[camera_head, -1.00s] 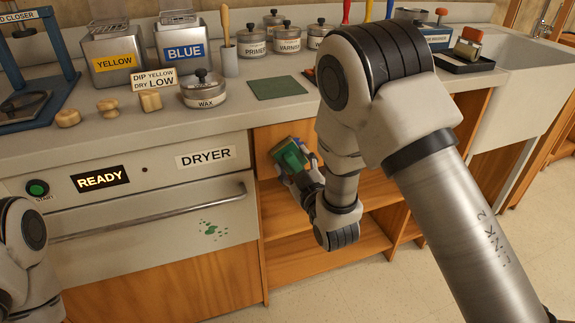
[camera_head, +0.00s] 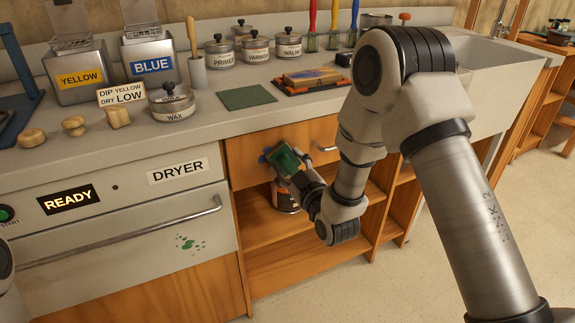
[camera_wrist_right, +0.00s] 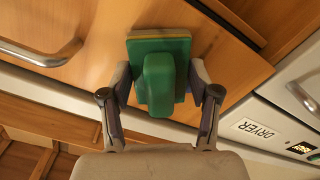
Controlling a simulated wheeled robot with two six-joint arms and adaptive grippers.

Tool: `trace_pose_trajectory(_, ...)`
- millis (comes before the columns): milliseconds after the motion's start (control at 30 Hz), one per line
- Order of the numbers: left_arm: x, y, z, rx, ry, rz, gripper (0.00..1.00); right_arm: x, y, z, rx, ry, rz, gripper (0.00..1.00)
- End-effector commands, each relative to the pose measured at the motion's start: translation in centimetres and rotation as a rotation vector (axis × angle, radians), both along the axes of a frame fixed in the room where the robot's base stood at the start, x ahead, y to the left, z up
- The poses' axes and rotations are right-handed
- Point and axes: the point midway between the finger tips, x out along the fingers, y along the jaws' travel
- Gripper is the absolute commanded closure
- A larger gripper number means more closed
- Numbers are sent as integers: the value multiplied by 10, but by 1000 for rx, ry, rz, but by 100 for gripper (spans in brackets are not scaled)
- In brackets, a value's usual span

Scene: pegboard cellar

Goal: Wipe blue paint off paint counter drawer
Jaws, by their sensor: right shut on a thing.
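The paint counter drawer (camera_head: 238,160) has a wooden front and a metal handle (camera_head: 328,148), below the counter top. Blue paint (camera_head: 264,156) shows on its front, partly hidden behind a green wiping block (camera_head: 284,160). My right gripper (camera_head: 297,178) is shut on this block and holds it at the drawer front. In the right wrist view the block (camera_wrist_right: 158,82) sits between the fingers, its thin yellowish pad facing the drawer (camera_wrist_right: 120,25). I cannot tell whether the pad touches the wood. My left gripper is out of view.
A dryer (camera_head: 120,235) with green splashes stands left of the drawer. An orange-labelled can (camera_head: 286,197) stands on the shelf below. The counter holds a green mat (camera_head: 246,97), a wax tin (camera_head: 172,103) and an orange-black tray (camera_head: 308,82). Open floor lies in front.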

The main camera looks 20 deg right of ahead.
Motion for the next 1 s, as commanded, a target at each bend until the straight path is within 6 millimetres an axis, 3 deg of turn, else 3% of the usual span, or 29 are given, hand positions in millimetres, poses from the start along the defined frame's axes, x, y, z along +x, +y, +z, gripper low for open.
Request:
trace_pose_trajectory(200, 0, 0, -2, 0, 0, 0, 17, 1, 23, 0, -4, -2, 5, 87)
trace_pose_trajectory(833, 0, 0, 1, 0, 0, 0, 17, -2, 60, 1, -3, -2, 3, 87)
trace_pose_trajectory(1000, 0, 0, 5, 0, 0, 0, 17, -3, 78, 1, -4, -1, 5, 87)
